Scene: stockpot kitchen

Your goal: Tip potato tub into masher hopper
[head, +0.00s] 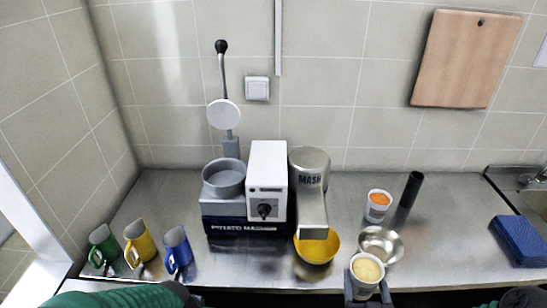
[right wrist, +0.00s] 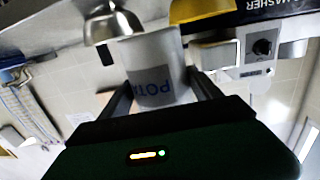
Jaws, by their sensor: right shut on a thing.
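The white potato tub (head: 367,270), filled with pale yellow contents, is in my right gripper (head: 366,288) at the front edge of the counter. In the right wrist view the tub (right wrist: 155,65) sits between the two fingers, with part of a "POTA" label showing. The tub looks upright in the head view. The masher (head: 265,185) stands left of it, with a grey round hopper (head: 223,178) open at the top. Its lever with a round press plate (head: 223,114) is raised above the hopper. My left gripper is not in view; only my green left arm shows.
A yellow bowl (head: 317,248) sits under the MASH cylinder's chute (head: 312,215). A metal bowl (head: 381,245), a tub with orange contents (head: 378,205) and a black cylinder (head: 411,188) stand to the right. Several mugs (head: 138,244) stand left. A blue cloth (head: 520,240) lies far right.

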